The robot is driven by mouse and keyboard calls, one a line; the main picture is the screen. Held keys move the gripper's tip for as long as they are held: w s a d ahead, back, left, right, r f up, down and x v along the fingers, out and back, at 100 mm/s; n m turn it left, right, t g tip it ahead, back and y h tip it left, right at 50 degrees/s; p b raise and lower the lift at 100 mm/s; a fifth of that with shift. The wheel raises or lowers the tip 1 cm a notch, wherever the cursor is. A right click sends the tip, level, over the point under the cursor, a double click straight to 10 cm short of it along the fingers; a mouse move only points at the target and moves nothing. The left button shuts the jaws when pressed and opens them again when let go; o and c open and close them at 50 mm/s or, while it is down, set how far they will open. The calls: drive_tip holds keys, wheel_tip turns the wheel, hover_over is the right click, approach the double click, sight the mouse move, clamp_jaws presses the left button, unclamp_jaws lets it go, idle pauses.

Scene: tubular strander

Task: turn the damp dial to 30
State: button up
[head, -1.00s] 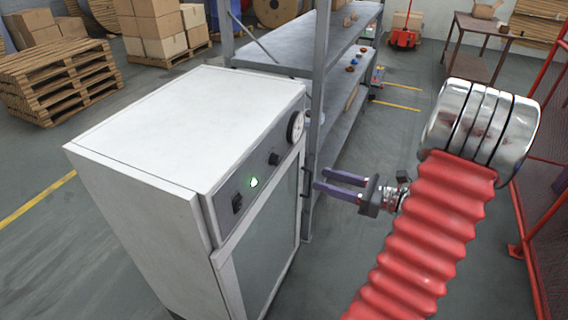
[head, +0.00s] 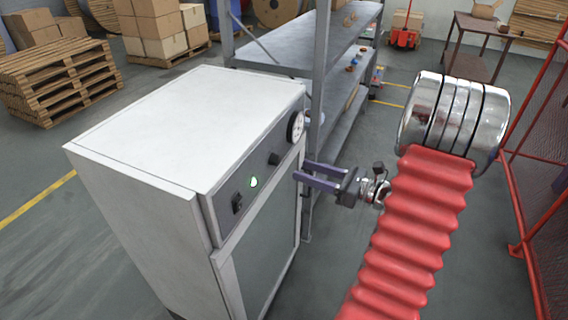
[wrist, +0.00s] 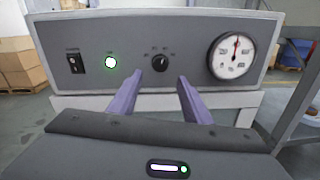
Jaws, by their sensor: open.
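The damp dial appears to be the small black knob (wrist: 160,63) on the grey control panel (wrist: 130,30) of a white cabinet (head: 190,125); the small marks around it are too small to read. In the head view the knob (head: 274,158) sits between a green lamp and a round gauge. My gripper (wrist: 158,76) is open and empty, its two purple fingers pointing at the panel with the knob between and beyond their tips in the wrist view. In the head view my gripper (head: 299,170) is just right of the cabinet front, apart from the knob.
The panel also has a black switch (wrist: 75,63), a lit green lamp (wrist: 110,62) and a white round gauge (wrist: 232,56) with a red needle. A grey shelf rack (head: 315,60) stands close behind the cabinet. A red mesh fence (head: 540,150) is at the right.

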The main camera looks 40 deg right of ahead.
sight(279, 161)
drive_tip(key=x, duration=0.8)
drive_tip(key=c, duration=1)
drive_tip(key=shift+c, duration=0.2)
drive_tip(key=shift+d+n, duration=0.1)
drive_tip(key=shift+n, duration=0.3)
drive_tip(key=n, duration=0.3)
drive_tip(key=shift+n, duration=2.1)
